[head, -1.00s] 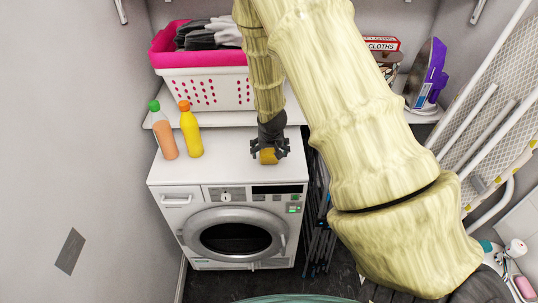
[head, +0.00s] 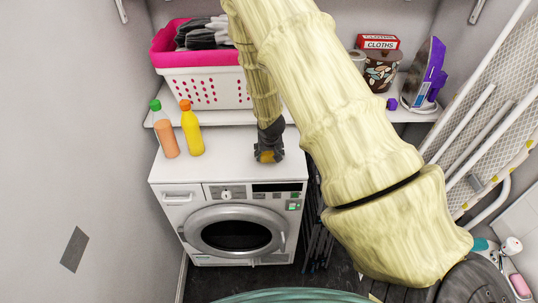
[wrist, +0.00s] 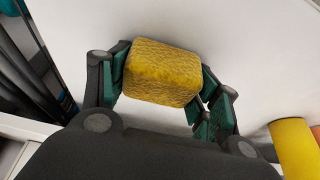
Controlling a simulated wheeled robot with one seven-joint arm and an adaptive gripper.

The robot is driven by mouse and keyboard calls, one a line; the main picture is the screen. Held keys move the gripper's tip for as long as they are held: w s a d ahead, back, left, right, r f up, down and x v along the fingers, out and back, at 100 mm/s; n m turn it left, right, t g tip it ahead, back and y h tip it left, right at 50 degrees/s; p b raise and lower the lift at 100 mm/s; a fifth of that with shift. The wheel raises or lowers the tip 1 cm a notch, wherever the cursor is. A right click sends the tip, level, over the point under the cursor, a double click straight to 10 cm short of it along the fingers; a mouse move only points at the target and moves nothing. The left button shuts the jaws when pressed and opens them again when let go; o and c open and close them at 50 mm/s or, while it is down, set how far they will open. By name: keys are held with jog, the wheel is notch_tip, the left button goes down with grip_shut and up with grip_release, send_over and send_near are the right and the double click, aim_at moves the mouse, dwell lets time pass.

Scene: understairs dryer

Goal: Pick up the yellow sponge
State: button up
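The yellow sponge (wrist: 160,75) is a small rounded block between the fingers of my gripper (wrist: 160,88) in the wrist view. The green pads meet it on its left and right sides, so my gripper is shut on it. In the head view, my gripper (head: 268,155) points down over the white top of the washer-dryer, near its right rear part. Only a small part of the sponge (head: 267,157) shows there between the dark fingers. I cannot tell whether the sponge still touches the top.
An orange bottle with a green cap (head: 165,135) and a yellow bottle (head: 192,133) stand on the machine (head: 215,168) at left. A pink and white basket (head: 205,88) sits on the shelf behind. An iron (head: 427,78) and ironing board (head: 500,100) are at right.

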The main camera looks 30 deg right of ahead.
jog(key=shift+r, duration=0.1)
dwell(0.3)
jog(key=shift+r+b, duration=0.95)
jog(key=shift+r, duration=0.45)
jog(key=shift+s+a+r, duration=0.1)
jog(key=shift+s+r, duration=0.05)
jog(key=shift+s, duration=0.05)
jog(key=s+a+r+b, duration=0.1)
jog(key=s+a+b, duration=0.4)
jog(key=s, duration=0.8)
jog(key=a, duration=0.2)
jog(key=shift+s+a+r, duration=0.25)
jog(key=shift+a+r, duration=0.15)
